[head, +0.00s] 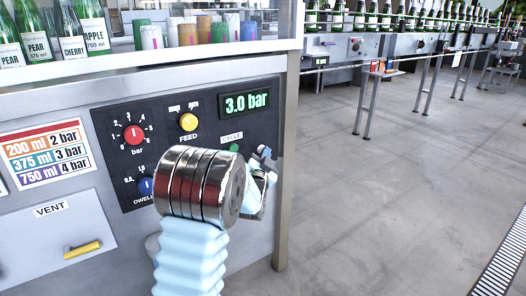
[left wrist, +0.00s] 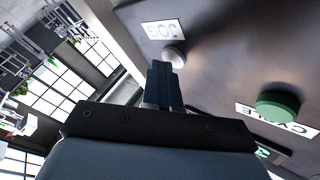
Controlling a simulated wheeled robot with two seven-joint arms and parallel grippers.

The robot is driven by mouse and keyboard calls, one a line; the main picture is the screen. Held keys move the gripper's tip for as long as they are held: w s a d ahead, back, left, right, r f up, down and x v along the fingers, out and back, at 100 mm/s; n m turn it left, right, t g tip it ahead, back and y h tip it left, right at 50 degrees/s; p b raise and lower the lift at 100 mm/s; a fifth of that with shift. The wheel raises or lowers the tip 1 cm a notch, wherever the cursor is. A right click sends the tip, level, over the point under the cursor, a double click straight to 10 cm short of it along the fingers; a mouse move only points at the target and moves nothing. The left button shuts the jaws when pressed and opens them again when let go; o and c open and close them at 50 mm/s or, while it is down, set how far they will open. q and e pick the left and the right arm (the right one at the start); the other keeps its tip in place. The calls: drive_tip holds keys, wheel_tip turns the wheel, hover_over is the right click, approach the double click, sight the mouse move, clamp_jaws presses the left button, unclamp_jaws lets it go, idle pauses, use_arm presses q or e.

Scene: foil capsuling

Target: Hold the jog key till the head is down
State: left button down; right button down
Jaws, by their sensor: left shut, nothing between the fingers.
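The jog key is a pale round button (left wrist: 174,57) beside a JOG label (left wrist: 162,29) in the left wrist view. It is hidden behind my arm in the head view. My left gripper (left wrist: 163,72) is shut and empty, its fingertips at the lower left edge of the key; I cannot tell whether they touch it. In the head view the gripper (head: 266,157) is at the panel's right edge, mostly behind my wrist. The green CYCLE button (head: 234,148) is just above it, and shows large in the left wrist view (left wrist: 278,105). The machine's head is not visible.
The dark control panel (head: 115,160) has a red bar knob (head: 134,134), a yellow FEED knob (head: 188,122), a blue DWELL knob (head: 146,186) and a display (head: 249,100) reading 3.0 bar. A VENT plate (head: 35,235) is lower left. Open floor (head: 400,200) lies to the right.

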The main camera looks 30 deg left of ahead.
use_arm(q)
drive_tip(key=shift+d, duration=0.1)
idle(0.7)
drive_tip(key=shift+s+d, duration=0.35)
drive_tip(key=shift+d, duration=0.4)
drive_tip(key=d, duration=0.1)
drive_tip(key=s+d, duration=0.1)
drive_tip(key=d, duration=0.1)
drive_tip(key=s+d, duration=0.1)
drive_tip(key=shift+d+p, duration=0.3)
drive_tip(key=shift+p, duration=0.1)
idle(1.1)
